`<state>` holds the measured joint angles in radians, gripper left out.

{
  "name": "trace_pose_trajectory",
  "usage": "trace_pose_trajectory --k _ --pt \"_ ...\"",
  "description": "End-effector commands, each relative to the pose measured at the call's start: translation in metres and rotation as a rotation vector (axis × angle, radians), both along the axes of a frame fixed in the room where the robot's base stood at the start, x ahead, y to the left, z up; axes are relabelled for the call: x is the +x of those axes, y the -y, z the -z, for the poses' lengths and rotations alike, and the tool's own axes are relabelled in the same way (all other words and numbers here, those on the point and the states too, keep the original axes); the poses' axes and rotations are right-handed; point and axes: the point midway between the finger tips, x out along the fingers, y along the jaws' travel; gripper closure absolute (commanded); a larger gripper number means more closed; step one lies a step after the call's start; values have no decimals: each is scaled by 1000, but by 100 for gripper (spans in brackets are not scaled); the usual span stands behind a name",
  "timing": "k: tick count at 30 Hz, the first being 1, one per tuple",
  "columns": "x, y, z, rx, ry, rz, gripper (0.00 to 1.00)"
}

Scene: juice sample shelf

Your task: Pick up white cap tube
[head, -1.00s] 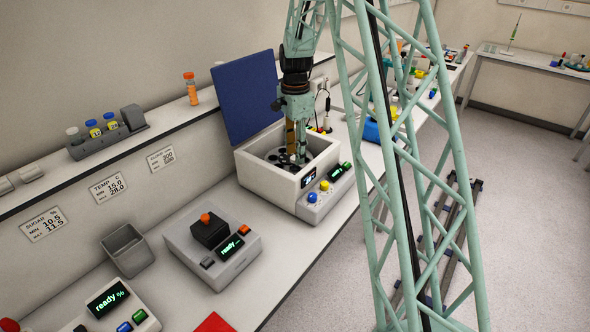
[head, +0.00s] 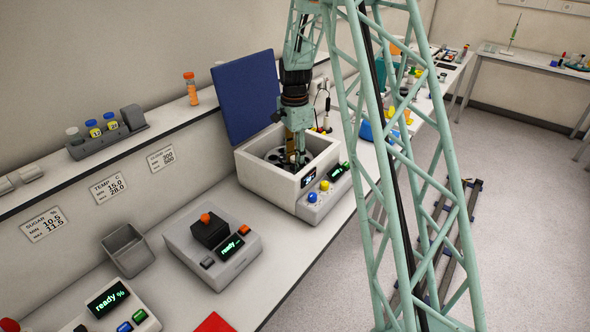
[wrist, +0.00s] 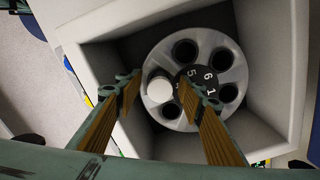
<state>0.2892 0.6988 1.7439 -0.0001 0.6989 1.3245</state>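The white cap tube (wrist: 159,90) sits in a hole on the left of the round rotor (wrist: 226,60) in the wrist view. Only its cap shows. The rotor lies inside the open white centrifuge box (head: 258,180). My gripper (wrist: 161,84) is open, with one finger on each side of the cap as the wrist view shows it. A gap shows between the cap and each finger; I cannot tell the height of the fingertips above it. In the head view my gripper (head: 296,152) points down into the box, and the white cap cannot be made out.
The box walls (wrist: 265,120) surround the rotor closely. The blue lid (head: 245,95) stands open behind the box. Other rotor holes look empty. A grey rack (head: 112,135) on the ledge holds several capped tubes. A grey device (head: 213,265) stands left of the box.

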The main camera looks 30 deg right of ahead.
Motion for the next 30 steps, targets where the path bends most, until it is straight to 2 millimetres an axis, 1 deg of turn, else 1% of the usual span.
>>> trace_pose_trajectory --k 1,9,10,19,23,26,30 --pt "0 0 0 0 0 0 66" --pt "0 0 0 0 0 0 90" --pt "0 0 0 0 0 0 92" --pt "0 0 -1 0 0 0 92" --pt "0 0 -5 0 1 0 92" --pt "1 0 -12 -1 2 0 92" --pt "1 0 -27 -1 3 0 92"
